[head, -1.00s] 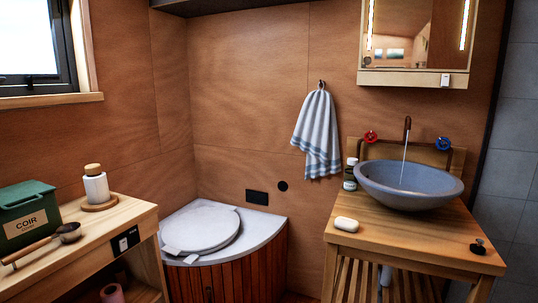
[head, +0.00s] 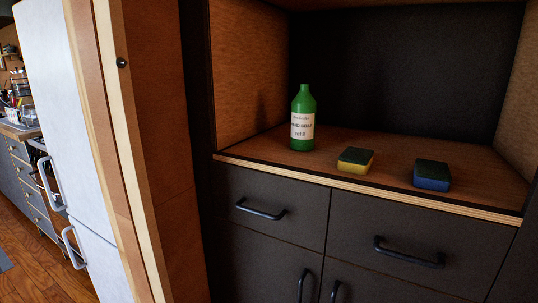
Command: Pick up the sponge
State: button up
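Two sponges lie flat on a wooden shelf (head: 390,187) inside an open niche. The nearer-to-centre one is a yellow sponge (head: 355,166) with a dark green scouring top, close to the shelf's front edge. The other is a blue sponge (head: 431,182) with a dark green top, to its right. They are apart from each other. My gripper is not in view.
A green bottle (head: 303,120) with a white label stands upright left of the sponges. Dark drawers (head: 270,200) with black handles are below the shelf. A wooden wall edge (head: 125,150) and a white fridge (head: 75,120) are at left.

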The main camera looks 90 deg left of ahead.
aim_at(353, 160)
jog(key=u, duration=1.8)
